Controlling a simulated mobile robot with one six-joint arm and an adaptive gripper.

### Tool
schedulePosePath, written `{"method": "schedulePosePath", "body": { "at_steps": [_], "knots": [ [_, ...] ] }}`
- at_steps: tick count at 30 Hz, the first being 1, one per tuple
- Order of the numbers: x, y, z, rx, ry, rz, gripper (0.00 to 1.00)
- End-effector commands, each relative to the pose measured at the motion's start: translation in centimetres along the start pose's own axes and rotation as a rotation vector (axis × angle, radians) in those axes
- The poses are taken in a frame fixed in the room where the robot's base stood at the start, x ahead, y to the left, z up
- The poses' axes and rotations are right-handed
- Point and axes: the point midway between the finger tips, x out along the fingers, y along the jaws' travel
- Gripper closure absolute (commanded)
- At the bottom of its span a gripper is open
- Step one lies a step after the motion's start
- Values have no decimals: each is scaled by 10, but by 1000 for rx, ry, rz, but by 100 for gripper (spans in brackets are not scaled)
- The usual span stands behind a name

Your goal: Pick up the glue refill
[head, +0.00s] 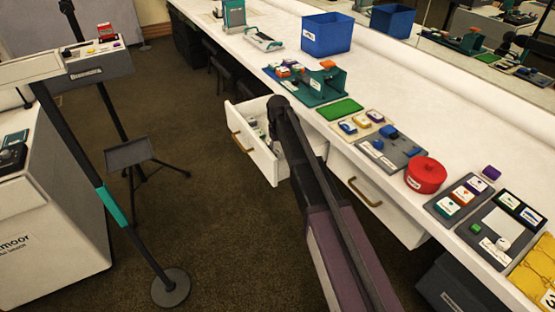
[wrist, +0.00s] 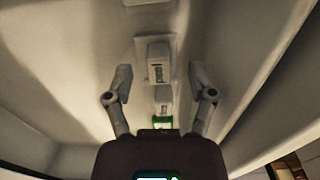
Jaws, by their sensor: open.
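My gripper (wrist: 160,76) is open in the wrist view, with one finger on each side of a small white block (wrist: 159,70). In the head view my arm reaches over the open drawer (head: 262,162) and hides my gripper and part of the drawer's contents.
Pale drawer walls (wrist: 75,70) surround my gripper. The long white counter (head: 410,105) above the drawer bears a blue bin (head: 327,36), a green mat (head: 339,109), a red round tin (head: 425,175) and several labelled trays. A closed drawer (head: 375,190) is on the right.

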Motion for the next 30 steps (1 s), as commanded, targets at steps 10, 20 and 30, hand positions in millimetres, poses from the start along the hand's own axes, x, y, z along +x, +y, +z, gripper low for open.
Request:
{"method": "schedulePosePath", "body": {
  "at_steps": [10,20,30],
  "knots": [
    [23,0,0,0,0,0,29],
    [23,0,0,0,0,0,29],
    [23,0,0,0,0,0,32]
  ]
}}
